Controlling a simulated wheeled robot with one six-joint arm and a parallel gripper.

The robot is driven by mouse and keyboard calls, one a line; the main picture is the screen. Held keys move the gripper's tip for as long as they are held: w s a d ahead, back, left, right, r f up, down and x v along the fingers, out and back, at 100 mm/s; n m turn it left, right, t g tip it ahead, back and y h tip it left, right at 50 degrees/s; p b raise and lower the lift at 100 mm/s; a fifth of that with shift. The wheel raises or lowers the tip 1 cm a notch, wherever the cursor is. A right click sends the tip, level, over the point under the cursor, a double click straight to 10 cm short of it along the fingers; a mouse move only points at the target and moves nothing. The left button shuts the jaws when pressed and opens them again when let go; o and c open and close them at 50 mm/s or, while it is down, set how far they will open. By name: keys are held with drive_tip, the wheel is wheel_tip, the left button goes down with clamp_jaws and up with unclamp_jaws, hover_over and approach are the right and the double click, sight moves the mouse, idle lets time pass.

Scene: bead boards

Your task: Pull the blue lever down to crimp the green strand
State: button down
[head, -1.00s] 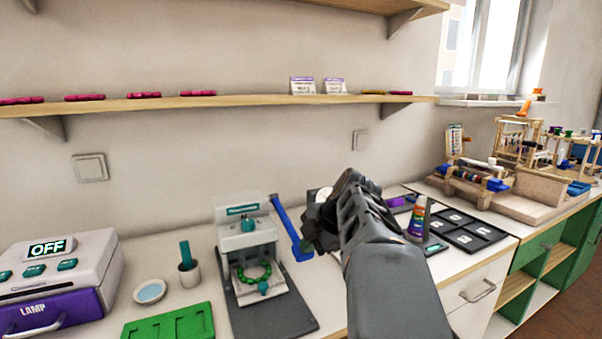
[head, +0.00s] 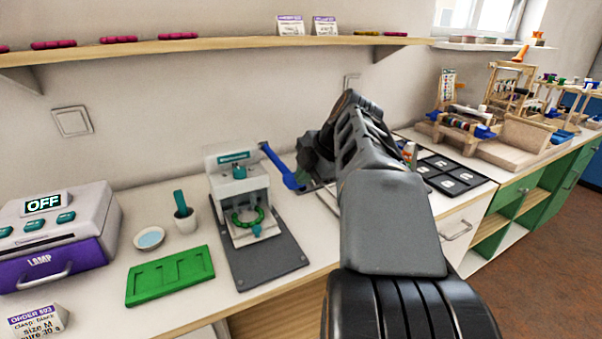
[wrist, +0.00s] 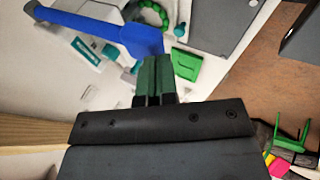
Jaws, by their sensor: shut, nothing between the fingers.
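The white crimping press (head: 228,188) with a teal label stands on a dark grey base on the counter. The green strand (head: 248,218) lies curved in its front and also shows in the wrist view (wrist: 150,14). My gripper is shut and empty. I cannot tell whether the fingers touch the lever.
A green tray (head: 170,276), a small cup (head: 186,222) and a purple-and-white lamp box (head: 55,240) stand left of the press. A black compartment tray (head: 447,172) lies to the right. A shelf (head: 200,43) runs above. My arm hides the counter right of the lever.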

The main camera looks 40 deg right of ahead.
drive_tip(key=p+v, duration=0.1)
drive_tip(key=v, duration=0.7)
drive_tip(key=shift+s, duration=0.35)
drive_tip(key=shift+r+p, duration=0.1)
drive_tip(key=shift+p, duration=0.25)
drive_tip(key=s+a+f+m+g+h+p, duration=0.1)
drive_tip(key=a+f+m+p, duration=0.1)
drive_tip(key=a+m+p, duration=0.6)
drive_tip(key=s+a+f+m+g+h+p, duration=0.1)
drive_tip(key=a+f+m+p, duration=0.1)
drive_tip(key=a+m+p, duration=0.7)
drive_tip(key=shift+s+a+g+p, duration=0.35)
drive_tip(key=shift+a+p, duration=0.3)
drive_tip(key=shift+p, duration=0.3)
drive_tip(key=shift+m, duration=0.3)
